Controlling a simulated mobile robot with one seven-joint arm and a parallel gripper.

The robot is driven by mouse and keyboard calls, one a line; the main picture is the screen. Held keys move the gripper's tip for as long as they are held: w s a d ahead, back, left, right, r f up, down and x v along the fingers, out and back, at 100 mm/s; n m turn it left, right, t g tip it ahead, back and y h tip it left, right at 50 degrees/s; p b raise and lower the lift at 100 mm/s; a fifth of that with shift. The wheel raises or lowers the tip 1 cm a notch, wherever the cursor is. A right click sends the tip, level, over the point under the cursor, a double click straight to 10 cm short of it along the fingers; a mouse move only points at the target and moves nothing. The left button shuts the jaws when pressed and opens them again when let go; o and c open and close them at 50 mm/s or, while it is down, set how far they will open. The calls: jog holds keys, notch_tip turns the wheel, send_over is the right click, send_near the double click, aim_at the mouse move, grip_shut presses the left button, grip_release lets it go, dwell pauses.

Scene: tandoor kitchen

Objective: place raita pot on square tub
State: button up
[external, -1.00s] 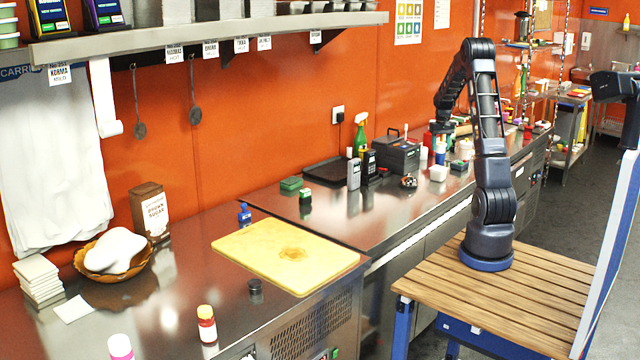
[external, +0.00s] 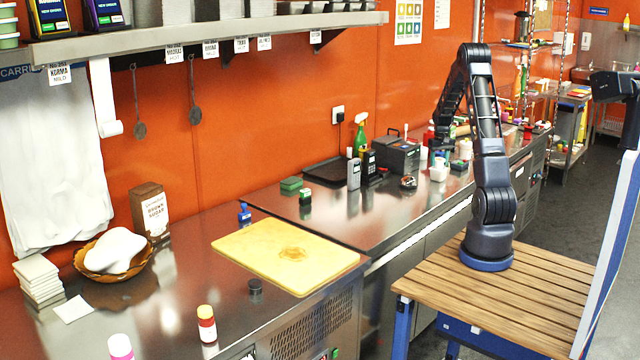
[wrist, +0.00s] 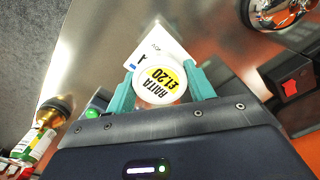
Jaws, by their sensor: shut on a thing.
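The raita pot (wrist: 158,80) is a small round white pot with a yellow label reading RAITA £1.20. My gripper (wrist: 160,86) is shut on it, one teal finger on each side. In the external view the white pot (external: 439,161) shows small below the end of my arm, directly over the white square tub (external: 438,174). A white printed corner, probably the tub's top (wrist: 158,46), shows past the pot in the wrist view. The pot hides the rest. I cannot tell whether pot and tub touch.
A black box (external: 398,156), a grey shaker (external: 354,174) and a green spray bottle (external: 360,134) stand left of the tub on the steel counter. A round metal item (external: 408,182) lies nearer. A bottle (wrist: 42,130) shows at lower left in the wrist view.

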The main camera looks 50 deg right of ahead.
aim_at(439, 159)
jog(key=shift+f, duration=0.1)
jog(key=o, duration=1)
notch_tip(439, 159, up, 11)
jog(key=a+r+n+t, duration=0.1)
jog(key=a+r, duration=0.9)
jog(key=a, duration=0.4)
jog(key=s+a+r+n+t, duration=0.1)
jog(key=s+a+r, duration=0.15)
jog(key=a, duration=0.55)
jog(key=s+a+r+n, duration=0.1)
jog(key=s+a+r, duration=0.15)
jog(key=a, duration=0.45)
jog(key=s+a+n+t, duration=0.1)
jog(key=s+a, duration=0.5)
jog(key=s+a+n, duration=0.1)
jog(key=s+a, duration=0.5)
jog(key=a, duration=0.1)
jog(key=s+a+n+t, duration=0.1)
jog(key=s+a, duration=0.5)
jog(key=s, duration=0.1)
jog(key=shift+a+f+n+t, duration=0.25)
jog(key=shift+a+n+t, duration=0.05)
jog(key=shift+a+n, duration=0.1)
